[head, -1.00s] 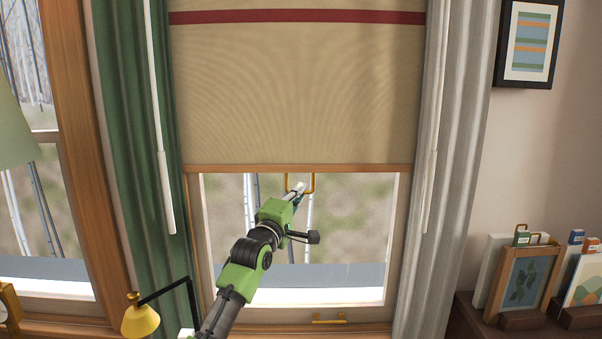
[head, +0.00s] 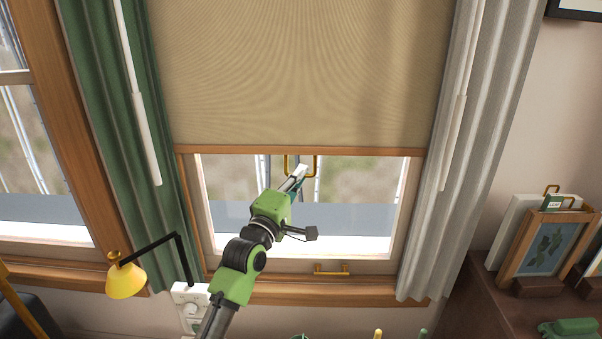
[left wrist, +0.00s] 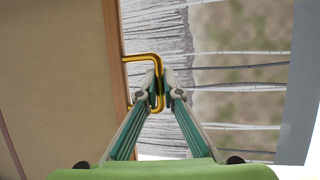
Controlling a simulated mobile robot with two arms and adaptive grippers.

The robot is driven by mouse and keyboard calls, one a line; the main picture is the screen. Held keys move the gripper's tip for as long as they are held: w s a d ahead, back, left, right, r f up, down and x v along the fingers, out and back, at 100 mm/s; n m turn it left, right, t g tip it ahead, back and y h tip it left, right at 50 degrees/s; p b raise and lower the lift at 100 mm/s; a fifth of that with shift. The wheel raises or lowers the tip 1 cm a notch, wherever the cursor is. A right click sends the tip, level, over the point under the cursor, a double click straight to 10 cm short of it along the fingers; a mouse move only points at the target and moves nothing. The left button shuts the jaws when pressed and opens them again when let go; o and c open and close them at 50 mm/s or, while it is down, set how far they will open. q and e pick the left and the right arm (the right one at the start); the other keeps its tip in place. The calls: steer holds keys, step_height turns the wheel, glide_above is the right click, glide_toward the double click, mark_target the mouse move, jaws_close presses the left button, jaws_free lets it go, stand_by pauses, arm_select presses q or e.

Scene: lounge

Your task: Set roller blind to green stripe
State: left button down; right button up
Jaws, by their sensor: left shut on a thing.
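The tan roller blind (head: 300,75) covers the upper part of the window, its top out of view. No green stripe shows on the visible cloth. A wooden bar (head: 230,150) runs along its lower edge, with a brass pull loop (head: 316,166) hanging from the middle. My left gripper (head: 301,172) is shut on this loop, below the bar. In the left wrist view the fingertips (left wrist: 160,98) close around the outer part of the brass loop (left wrist: 140,58), beside the blind cloth (left wrist: 60,80). My right gripper is not in view.
A green curtain (head: 110,120) hangs left of the window and a grey one (head: 460,150) right. A yellow lamp (head: 125,280) stands low left. The sill has a brass handle (head: 331,269). A picture frame (head: 545,250) stands on a cabinet at right.

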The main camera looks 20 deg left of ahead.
arm_select(q)
steer(key=shift+f, duration=0.25)
steer(key=c, duration=2.2)
jaws_free()
steer(key=shift+w+f, duration=0.1)
steer(key=shift+w, duration=0.1)
steer(key=shift+s, duration=0.2)
steer(key=v, duration=1.1)
steer(key=shift+s+a, duration=0.1)
steer(key=shift+s, duration=0.3)
